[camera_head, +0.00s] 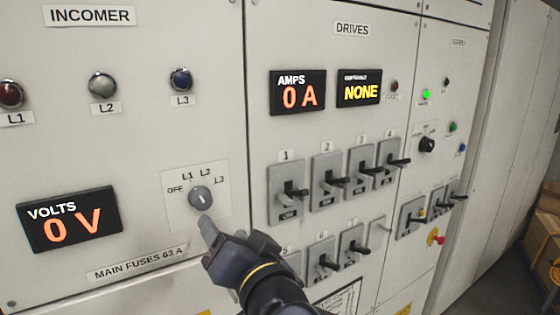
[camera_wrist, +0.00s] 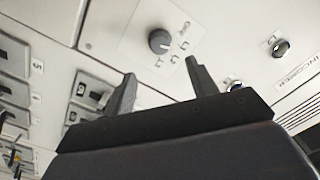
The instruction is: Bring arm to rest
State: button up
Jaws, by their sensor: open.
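My gripper (camera_head: 209,228) is in front of the incomer panel, just below the grey rotary selector knob (camera_head: 201,198). In the wrist view my gripper (camera_wrist: 160,80) shows two dark fingers spread apart with nothing between them. The knob (camera_wrist: 160,41) is beyond the fingertips and apart from them in that view. The knob's plate is marked OFF, L1, L2 and L3. My arm extends up from the bottom of the head view and hides part of the lower panel.
The volts display (camera_head: 69,219) reads 0 V and the amps display (camera_head: 298,92) reads 0 A. Several drive switches with protruding black handles, such as switch 1 (camera_head: 288,192), stand right of my gripper. Cardboard boxes (camera_head: 541,245) are at the far right beside a strip of floor.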

jog(key=b+x, duration=0.3)
jog(key=x, duration=0.7)
jog(key=shift+w+f, duration=0.1)
jog(key=shift+w, duration=0.05)
jog(key=shift+a+r+n, duration=0.1)
jog(key=shift+r+n, duration=0.1)
jog(key=shift+n, duration=0.3)
jog(key=n+p, duration=0.1)
jog(key=n, duration=0.1)
jog(key=shift+n, duration=0.3)
jog(key=n+p, duration=0.2)
jog(key=n, duration=0.1)
jog(key=shift+r+n+p, duration=0.1)
jog(key=shift+n+p, duration=0.2)
jog(key=shift+n, duration=0.1)
jog(key=shift+s+d+n, duration=0.2)
jog(key=shift+s+n, duration=0.1)
send_near(204, 202)
jog(key=shift+s+d+p, duration=0.35)
jog(key=shift+s+p, duration=0.05)
jog(key=shift+s, duration=0.2)
